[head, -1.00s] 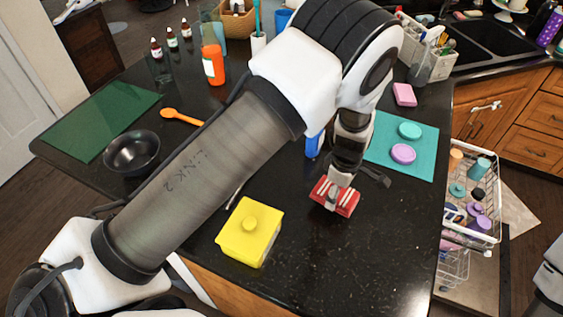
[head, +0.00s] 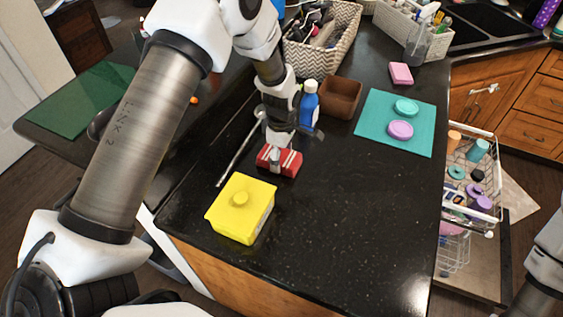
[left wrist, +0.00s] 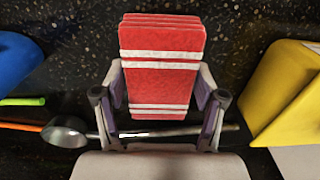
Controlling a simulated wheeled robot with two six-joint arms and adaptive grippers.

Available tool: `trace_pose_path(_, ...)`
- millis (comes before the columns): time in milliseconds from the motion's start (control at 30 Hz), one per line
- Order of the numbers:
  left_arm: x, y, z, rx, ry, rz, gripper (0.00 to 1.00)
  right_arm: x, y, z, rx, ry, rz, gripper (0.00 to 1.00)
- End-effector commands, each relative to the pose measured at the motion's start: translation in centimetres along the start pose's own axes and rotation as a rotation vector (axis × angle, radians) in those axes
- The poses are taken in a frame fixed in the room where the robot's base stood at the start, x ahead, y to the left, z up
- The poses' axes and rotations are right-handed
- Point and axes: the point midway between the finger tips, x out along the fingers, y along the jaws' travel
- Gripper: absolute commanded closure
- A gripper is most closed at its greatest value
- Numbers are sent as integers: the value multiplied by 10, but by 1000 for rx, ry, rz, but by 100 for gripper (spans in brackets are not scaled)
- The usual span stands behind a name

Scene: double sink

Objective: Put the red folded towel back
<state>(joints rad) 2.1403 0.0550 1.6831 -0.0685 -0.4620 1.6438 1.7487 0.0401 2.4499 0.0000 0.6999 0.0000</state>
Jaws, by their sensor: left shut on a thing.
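The red folded towel (head: 291,161) with white stripes is in my left gripper (head: 278,158), over the black counter behind the yellow lidded box (head: 240,208). In the left wrist view the towel (left wrist: 160,75) sits between the two fingers of the left gripper (left wrist: 160,112), which are shut on its sides. I cannot tell whether the towel touches the counter. A ladle (left wrist: 68,132) lies on the counter below the towel in that view. My right gripper is not in view; only part of my right arm shows at the right edge.
A blue bottle (head: 309,105) and a brown box (head: 341,97) stand behind the gripper. A teal mat (head: 375,137) with two round pieces lies to the right. The front right counter is clear. A white dish rack (head: 486,217) stands beyond the counter's right edge.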

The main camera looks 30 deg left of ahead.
Motion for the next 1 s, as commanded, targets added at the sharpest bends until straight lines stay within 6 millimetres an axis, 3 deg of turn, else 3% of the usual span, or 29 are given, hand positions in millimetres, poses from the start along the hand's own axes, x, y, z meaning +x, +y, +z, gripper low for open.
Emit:
trace_pose_path(367,6,0,0,0,0,1,62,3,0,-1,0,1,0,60)
trace_pose_path(400,5,0,0,0,0,1,16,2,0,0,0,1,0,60)
trace_pose_path(433,5,0,0,0,0,1,5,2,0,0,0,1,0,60)
trace_pose_path(767,4,0,0,0,0,1,5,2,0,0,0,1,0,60)
trace_pose_path(900,-6,1,1,0,0,3,5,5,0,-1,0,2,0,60)
trace_pose_path(1000,-25,2,1,0,-1,6,5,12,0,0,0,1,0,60)
